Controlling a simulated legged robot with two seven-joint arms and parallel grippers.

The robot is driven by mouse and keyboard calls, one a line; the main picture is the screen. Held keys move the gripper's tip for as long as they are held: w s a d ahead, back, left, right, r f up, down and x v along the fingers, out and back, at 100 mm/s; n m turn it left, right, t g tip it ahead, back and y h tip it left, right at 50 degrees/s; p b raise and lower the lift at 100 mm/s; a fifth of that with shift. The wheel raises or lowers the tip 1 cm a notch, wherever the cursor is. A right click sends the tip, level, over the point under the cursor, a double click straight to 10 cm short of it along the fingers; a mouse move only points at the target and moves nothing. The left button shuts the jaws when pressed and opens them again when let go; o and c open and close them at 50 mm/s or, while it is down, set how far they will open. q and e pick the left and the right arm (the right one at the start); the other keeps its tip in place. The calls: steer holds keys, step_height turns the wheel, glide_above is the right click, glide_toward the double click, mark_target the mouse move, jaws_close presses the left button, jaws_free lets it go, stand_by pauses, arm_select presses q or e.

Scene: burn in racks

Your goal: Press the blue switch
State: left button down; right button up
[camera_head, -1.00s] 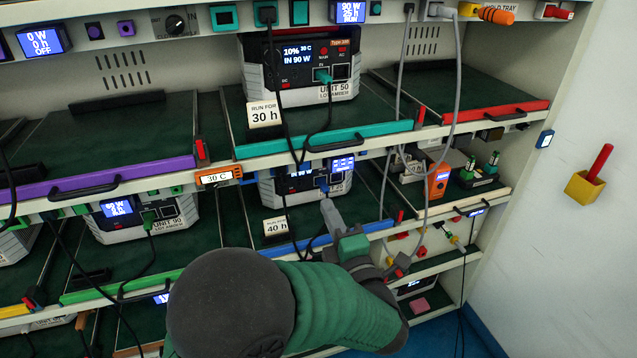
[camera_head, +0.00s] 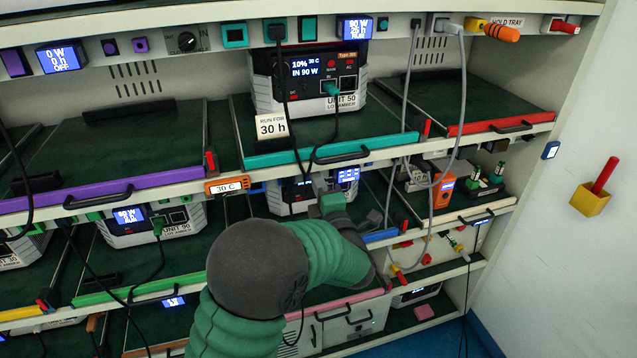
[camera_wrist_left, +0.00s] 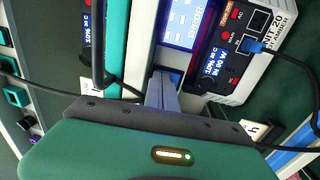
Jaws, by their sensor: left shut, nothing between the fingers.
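My left gripper (camera_head: 319,182) is shut and empty, with its fingertips up at the rail just left of the small blue-lit display (camera_head: 347,175). In the left wrist view, the gripper's grey fingers (camera_wrist_left: 160,92) reach the white rail beside the display (camera_wrist_left: 187,22). A small blue piece (camera_wrist_left: 175,74), which looks like the blue switch, shows at the fingertips and is partly covered by them. I cannot tell whether they touch it or whether it is pressed in. In the head view, my gripper and hand hide this spot. My right gripper is not in view.
A power unit (camera_wrist_left: 222,75) with a blue plug (camera_wrist_left: 257,46) stands behind the rail. Dark cables hang close by, and a grey cable (camera_head: 462,110) hangs to the right. A teal-edged shelf (camera_head: 330,150) lies above. A red-handled yellow holder (camera_head: 590,203) is on the right wall.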

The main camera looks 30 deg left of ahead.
arm_select(q)
steer(key=r+b+v, duration=0.1)
steer(key=b+v, duration=0.2)
steer(key=v, duration=1.3)
steer(key=shift+d, duration=0.3)
steer(key=shift+s, duration=0.1)
